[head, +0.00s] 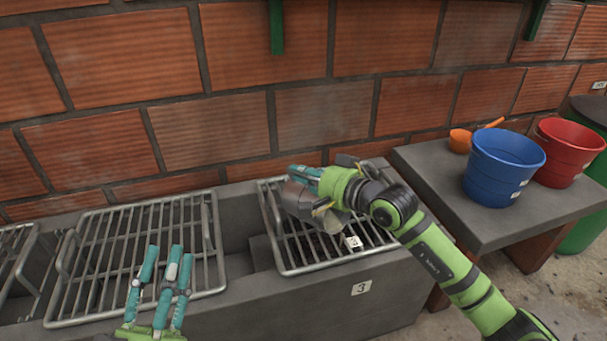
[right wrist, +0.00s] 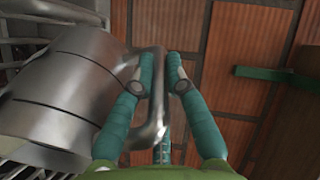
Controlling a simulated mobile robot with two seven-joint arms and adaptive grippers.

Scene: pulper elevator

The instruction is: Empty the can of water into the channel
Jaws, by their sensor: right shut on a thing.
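A grey metal can (head: 298,200) is held by my right gripper (head: 306,174) over the right-hand grate of the concrete channel (head: 238,225). In the right wrist view the can (right wrist: 60,95) is tilted, and the teal fingers (right wrist: 160,75) are closed around its handle (right wrist: 157,100). The can's mouth and any water are hidden in both views. My left gripper (head: 162,265) is empty, with its teal fingers apart, in front of the left-hand grate.
Metal grates (head: 140,255) (head: 330,250) lie on the channel, with an open gap between them. A grey table (head: 440,185) at the right holds a blue bucket (head: 503,165), a red bucket (head: 568,150) and an orange scoop (head: 461,140). A brick wall (head: 320,115) stands behind.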

